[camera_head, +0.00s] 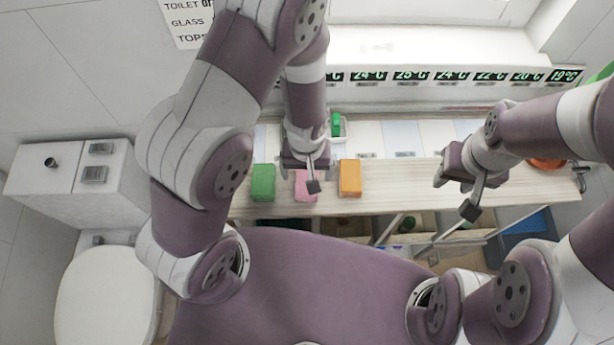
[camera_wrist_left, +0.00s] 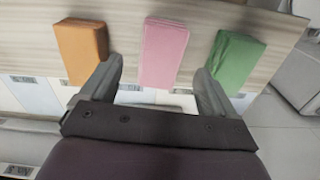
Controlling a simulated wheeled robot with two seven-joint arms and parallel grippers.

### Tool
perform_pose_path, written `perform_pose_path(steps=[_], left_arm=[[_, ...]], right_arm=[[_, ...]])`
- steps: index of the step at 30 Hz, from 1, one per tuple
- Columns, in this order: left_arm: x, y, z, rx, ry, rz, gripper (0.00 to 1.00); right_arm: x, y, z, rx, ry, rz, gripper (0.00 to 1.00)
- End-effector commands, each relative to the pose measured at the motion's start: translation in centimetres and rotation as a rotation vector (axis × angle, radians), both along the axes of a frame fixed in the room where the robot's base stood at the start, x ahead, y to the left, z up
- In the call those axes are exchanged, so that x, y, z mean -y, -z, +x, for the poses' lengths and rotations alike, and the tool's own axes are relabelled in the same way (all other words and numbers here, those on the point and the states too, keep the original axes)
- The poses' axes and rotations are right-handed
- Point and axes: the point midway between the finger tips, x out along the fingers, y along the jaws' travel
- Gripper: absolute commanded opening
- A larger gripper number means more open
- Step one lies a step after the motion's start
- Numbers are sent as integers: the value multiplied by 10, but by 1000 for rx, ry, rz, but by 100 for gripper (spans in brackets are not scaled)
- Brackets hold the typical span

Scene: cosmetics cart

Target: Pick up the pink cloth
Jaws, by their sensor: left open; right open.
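The pink cloth (camera_head: 303,190) is a folded block on the wooden shelf, between a green cloth (camera_head: 263,183) and an orange cloth (camera_head: 350,178). My left gripper (camera_head: 310,176) is over the pink cloth in the head view and partly hides it. In the left wrist view the pink cloth (camera_wrist_left: 164,50) shows whole, ahead of and between the open fingers of my left gripper (camera_wrist_left: 155,82). Nothing is between the fingertips. My right gripper (camera_head: 462,180) is open and empty above the right part of the shelf.
The orange (camera_wrist_left: 80,48) and green cloths (camera_wrist_left: 235,62) flank the pink one closely, each near a left fingertip in the wrist view. A green-topped bottle (camera_head: 336,125) stands behind. Open compartments (camera_head: 420,225) lie below the shelf. A toilet (camera_head: 105,290) is at left.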

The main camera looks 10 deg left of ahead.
Motion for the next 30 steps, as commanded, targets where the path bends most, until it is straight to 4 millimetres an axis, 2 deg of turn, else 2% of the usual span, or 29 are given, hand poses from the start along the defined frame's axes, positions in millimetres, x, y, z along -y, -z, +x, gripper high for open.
perform_pose_path(steps=[5, 9, 16, 21, 30], left_arm=[[-2, 27, 5, -6, 0, 2, 89], [-1, 47, 6, -3, 0, 0, 89], [-1, 50, 6, -1, 1, 0, 89], [-1, 50, 6, -1, 1, 0, 34], [-1, 49, 6, -1, 1, 0, 34]], right_arm=[[0, -12, 0, 1, 0, 0, 43], [0, -13, 0, 0, 0, 0, 43], [0, -12, 0, 0, 0, 0, 43], [0, -12, 0, 0, 0, 0, 43], [0, -12, 0, 0, 0, 0, 43]])
